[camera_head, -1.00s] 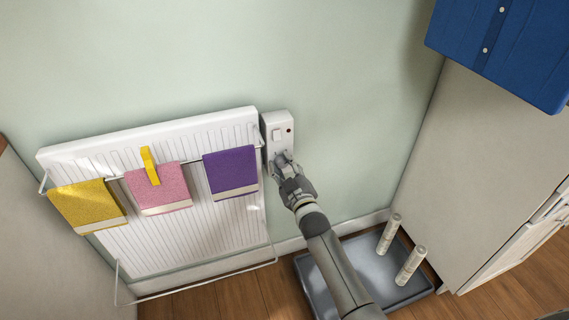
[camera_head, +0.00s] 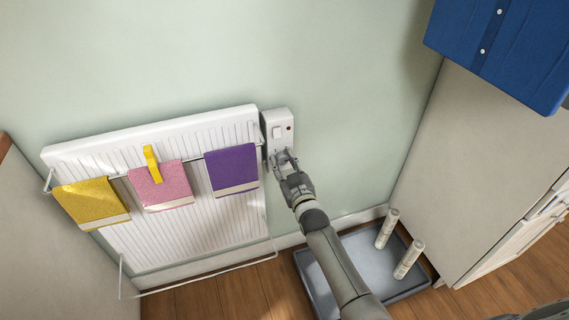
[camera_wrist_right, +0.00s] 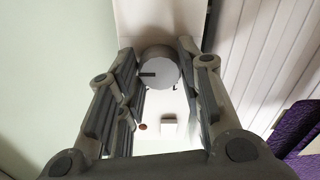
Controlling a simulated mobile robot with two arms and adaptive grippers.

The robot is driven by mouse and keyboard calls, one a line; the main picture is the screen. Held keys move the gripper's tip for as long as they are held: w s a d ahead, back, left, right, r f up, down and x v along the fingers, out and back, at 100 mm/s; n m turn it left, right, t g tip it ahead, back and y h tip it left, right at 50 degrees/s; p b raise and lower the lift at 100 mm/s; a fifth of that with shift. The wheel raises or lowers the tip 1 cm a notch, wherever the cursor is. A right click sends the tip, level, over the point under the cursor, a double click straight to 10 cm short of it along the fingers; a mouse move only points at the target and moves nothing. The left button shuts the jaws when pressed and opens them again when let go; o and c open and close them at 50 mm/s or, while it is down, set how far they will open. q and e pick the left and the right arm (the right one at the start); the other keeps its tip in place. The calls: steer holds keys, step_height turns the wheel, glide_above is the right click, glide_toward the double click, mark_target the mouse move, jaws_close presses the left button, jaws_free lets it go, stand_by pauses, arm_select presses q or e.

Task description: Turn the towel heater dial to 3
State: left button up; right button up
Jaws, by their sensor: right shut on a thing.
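The white towel heater (camera_head: 190,240) is on the wall, with a white control box (camera_head: 277,120) at its right end. The box has a square switch and a small red light. The right wrist view shows the round grey dial (camera_wrist_right: 159,72) with a dark pointer mark toward the picture's left. My right gripper (camera_head: 284,158) is at the lower part of the box. In the right wrist view its fingers (camera_wrist_right: 160,75) stand on both sides of the dial, shut on it. The dial is hidden behind the gripper in the head view. My left gripper is not in view.
Yellow (camera_head: 92,204), pink (camera_head: 160,186) and purple (camera_head: 233,168) towels hang on the heater rail, with a yellow clip on it. A grey tray (camera_head: 315,287) with two pale pipes stands on the floor. A blue object (camera_head: 510,50) hangs at upper right. The wall above is clear.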

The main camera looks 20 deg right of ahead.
steer(key=shift+f, duration=0.15)
steer(key=o, duration=0.9)
steer(key=shift+o, duration=0.7)
steer(key=s, duration=1.2)
steer(key=shift+d, duration=0.2)
